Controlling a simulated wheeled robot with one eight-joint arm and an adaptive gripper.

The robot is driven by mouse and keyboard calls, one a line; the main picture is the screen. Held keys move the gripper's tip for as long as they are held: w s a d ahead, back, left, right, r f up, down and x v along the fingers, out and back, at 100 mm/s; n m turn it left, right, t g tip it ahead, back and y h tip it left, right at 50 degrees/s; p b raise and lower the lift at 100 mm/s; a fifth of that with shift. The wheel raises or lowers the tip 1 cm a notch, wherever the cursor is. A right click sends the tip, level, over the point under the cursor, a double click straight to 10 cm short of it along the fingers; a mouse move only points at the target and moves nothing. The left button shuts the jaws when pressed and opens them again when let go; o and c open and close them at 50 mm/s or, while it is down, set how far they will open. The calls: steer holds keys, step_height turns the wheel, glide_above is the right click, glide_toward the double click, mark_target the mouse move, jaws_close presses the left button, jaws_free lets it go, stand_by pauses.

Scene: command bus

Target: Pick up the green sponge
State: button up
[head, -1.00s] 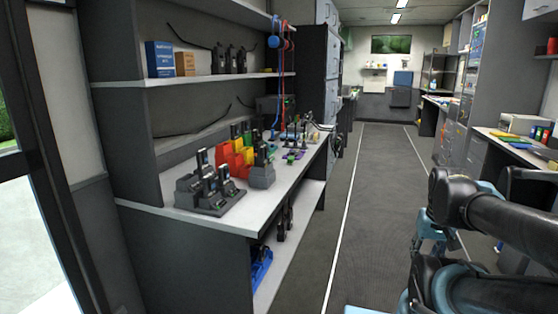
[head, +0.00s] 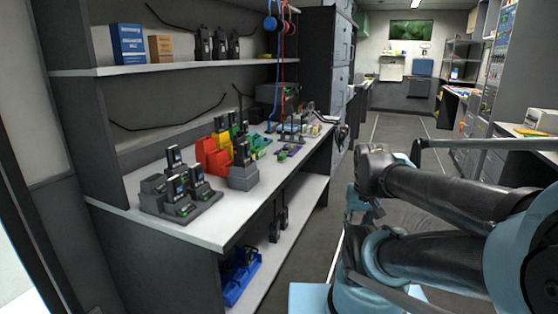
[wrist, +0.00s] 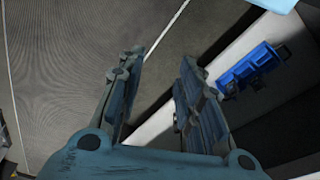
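A small green item (head: 259,141) lies on the workbench, just right of the coloured bins, in the head view. It is too small to tell whether it is the sponge. My gripper (wrist: 161,60) is open and empty in the wrist view, its two fingers apart over the floor and the bench's lower shelf. In the head view my gripper is partly hidden by my arm, right of the bench and apart from the green item. No green sponge shows in the wrist view.
The workbench (head: 205,228) holds radios in chargers (head: 178,188), red, yellow and green bins (head: 222,148) and small tools. An upper shelf (head: 190,66) overhangs it. A blue tray (head: 242,278) sits on the lower shelf. The aisle floor (head: 397,130) is clear ahead.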

steer(key=o, duration=0.7)
steer(key=shift+a+r+n, duration=0.15)
steer(key=shift+r, duration=0.4)
steer(key=shift+a+r+n, duration=0.15)
steer(key=shift+r, duration=0.35)
step_height(320, 180, up, 21)
steer(key=n+y, duration=0.4)
steer(key=n, duration=0.9)
glide_above(283, 154)
steer(key=s+d, duration=0.3)
steer(key=d, duration=0.3)
steer(key=shift+g, duration=0.3)
steer(key=x, duration=1.6)
steer(key=shift+w+a+f, duration=0.15)
